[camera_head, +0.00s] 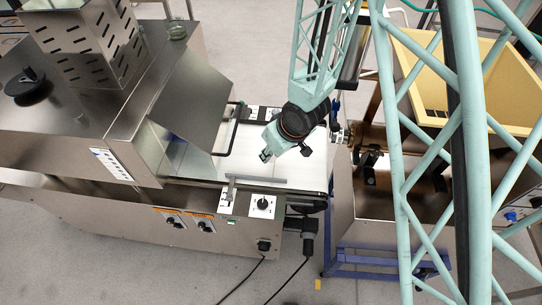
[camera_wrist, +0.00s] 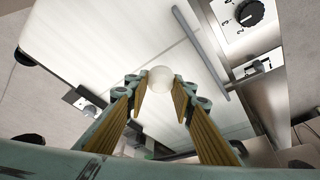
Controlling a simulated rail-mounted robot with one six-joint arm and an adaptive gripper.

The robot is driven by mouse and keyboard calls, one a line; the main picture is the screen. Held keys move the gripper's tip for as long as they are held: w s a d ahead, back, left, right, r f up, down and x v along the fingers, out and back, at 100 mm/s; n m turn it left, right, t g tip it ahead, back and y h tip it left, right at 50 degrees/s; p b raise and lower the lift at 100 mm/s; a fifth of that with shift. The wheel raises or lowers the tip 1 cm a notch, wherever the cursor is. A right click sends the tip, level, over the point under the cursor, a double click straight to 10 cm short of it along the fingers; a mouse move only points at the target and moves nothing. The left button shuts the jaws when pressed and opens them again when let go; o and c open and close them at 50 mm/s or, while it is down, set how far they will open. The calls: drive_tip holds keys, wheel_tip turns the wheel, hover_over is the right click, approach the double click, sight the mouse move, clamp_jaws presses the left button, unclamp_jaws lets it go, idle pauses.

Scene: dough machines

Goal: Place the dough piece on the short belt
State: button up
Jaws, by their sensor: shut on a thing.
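A small, round, whitish dough piece (camera_wrist: 160,79) sits between the fingertips of my gripper (camera_wrist: 160,92) in the wrist view. My gripper is shut on it. In the head view my gripper (camera_head: 267,155) hangs over the white short belt (camera_head: 302,172) at the machine's outlet end, and the dough piece cannot be made out there. The belt also fills much of the wrist view (camera_wrist: 110,30), behind the dough piece. I cannot tell how high the dough piece is above the belt, or whether it touches it.
A grey bar (camera_head: 255,179) runs along the belt's front side, beside a control panel with a dial (camera_head: 262,204). The steel machine's slanted hood (camera_head: 190,95) and a black handle (camera_head: 228,140) stand left of my gripper. Another steel machine with a yellow hopper (camera_head: 425,75) stands right.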

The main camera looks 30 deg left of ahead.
sight(271, 159)
drive_tip(key=shift+a+f, duration=0.1)
drive_tip(key=shift+f, duration=0.1)
idle(0.4)
drive_tip(key=shift+f+b, duration=1.55)
drive_tip(key=shift+b, duration=0.2)
drive_tip(key=shift+f, duration=0.15)
drive_tip(key=o, duration=0.8)
drive_tip(key=shift+o, duration=0.2)
drive_tip(key=p+v, duration=0.4)
drive_tip(key=v, duration=0.8)
